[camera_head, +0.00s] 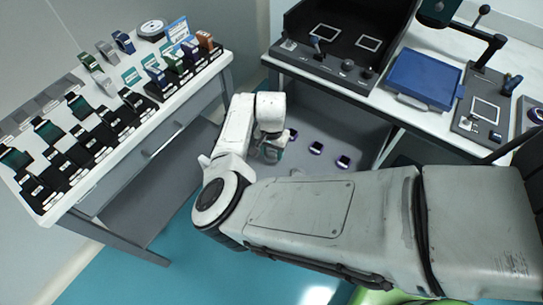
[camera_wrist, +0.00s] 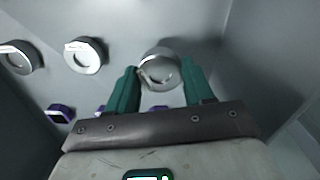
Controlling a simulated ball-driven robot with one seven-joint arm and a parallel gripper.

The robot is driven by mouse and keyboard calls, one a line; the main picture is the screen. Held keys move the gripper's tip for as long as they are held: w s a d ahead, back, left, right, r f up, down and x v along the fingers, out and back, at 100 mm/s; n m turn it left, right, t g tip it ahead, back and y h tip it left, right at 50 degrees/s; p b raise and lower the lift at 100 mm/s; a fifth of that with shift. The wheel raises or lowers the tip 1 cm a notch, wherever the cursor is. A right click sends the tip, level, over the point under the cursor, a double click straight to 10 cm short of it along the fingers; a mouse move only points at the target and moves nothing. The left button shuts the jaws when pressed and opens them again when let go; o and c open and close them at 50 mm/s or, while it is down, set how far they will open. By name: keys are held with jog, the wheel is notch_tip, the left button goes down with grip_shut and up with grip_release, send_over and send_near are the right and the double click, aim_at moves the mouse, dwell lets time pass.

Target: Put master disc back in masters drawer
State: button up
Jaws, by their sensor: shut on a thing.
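My gripper (camera_head: 271,150) is over the open grey drawer (camera_head: 330,122) under the right-hand bench. In the wrist view its two green fingers (camera_wrist: 160,70) are shut on a round silver disc (camera_wrist: 161,62), which lies between the fingertips. Two similar silver discs (camera_wrist: 86,54) (camera_wrist: 18,56) stand in a row to its left, over the grey drawer surface. Whether the held disc touches the drawer floor or a seat cannot be told. The head view mostly hides the held disc behind my gripper.
Several small purple-rimmed pieces (camera_head: 316,148) (camera_wrist: 60,113) sit in the drawer. The right bench (camera_head: 395,112) overhangs it and carries a blue case (camera_head: 424,78) and instruments. A left table (camera_head: 110,175) holds many small holders. Teal floor between them is clear.

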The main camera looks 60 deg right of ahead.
aim_at(271, 153)
jog(key=shift+w+f, duration=0.1)
jog(key=shift+f, duration=1.55)
jog(key=shift+b, duration=0.3)
jog(key=o, duration=1.3)
jog(key=shift+f, duration=0.15)
notch_tip(271, 153, up, 12)
jog(key=shift+r+p, duration=0.15)
jog(key=shift+p, duration=0.8)
